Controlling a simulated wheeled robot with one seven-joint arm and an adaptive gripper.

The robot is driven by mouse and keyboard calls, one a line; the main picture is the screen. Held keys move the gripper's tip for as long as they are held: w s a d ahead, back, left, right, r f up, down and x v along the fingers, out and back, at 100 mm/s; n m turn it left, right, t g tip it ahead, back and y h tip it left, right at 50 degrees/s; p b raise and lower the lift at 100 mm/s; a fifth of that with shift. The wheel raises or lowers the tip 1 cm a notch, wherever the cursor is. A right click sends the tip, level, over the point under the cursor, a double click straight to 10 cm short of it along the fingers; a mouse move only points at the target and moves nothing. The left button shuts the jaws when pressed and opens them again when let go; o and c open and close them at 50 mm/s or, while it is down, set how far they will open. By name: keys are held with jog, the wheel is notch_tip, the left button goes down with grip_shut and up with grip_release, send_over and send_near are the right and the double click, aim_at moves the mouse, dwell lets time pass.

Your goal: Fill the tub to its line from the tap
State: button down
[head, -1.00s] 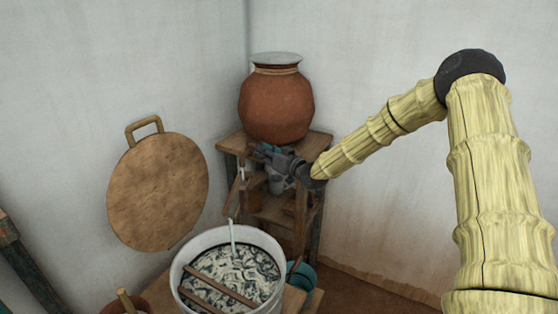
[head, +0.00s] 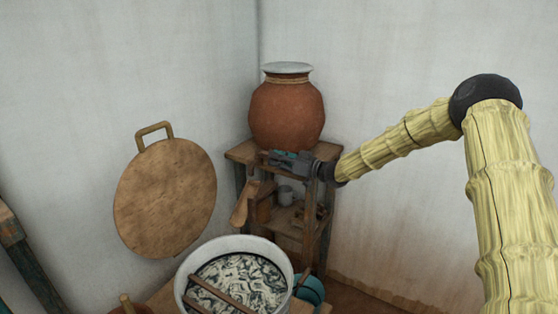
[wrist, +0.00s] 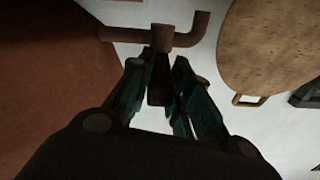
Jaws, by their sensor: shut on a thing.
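The white tub (head: 183,283) stands low in the head view, holding dark-and-white swirled liquid (head: 250,275). A dark band shows inside its wall near the surface; I cannot tell the exact level against it. The clay pot (head: 287,115) stands on a wooden stand. Its brown tap (wrist: 178,38) shows in the wrist view. My gripper (head: 272,157) is beside the pot's base, shut on the tap's handle (wrist: 159,92). A wooden spout (head: 242,206) slopes down toward the tub, and no stream falls from it. My gripper hides part of the tap in the head view.
Wooden bars (head: 222,295) lie across the tub. A round wooden board (head: 165,198) with a handle is against the left wall. A teal vessel (head: 312,290) sits right of the tub.

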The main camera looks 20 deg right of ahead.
jog(key=shift+r, duration=0.15)
jog(key=c, duration=1.3)
grip_release()
jog(key=shift+c, duration=0.2)
jog(key=shift+o, duration=0.3)
jog(key=shift+w, duration=0.2)
jog(key=shift+s, duration=0.25)
jog(key=shift+d, duration=0.15)
jog(key=shift+s+d, duration=0.2)
jog(key=v, duration=1.1)
jog(key=shift+s, duration=0.2)
jog(key=shift+d, duration=0.1)
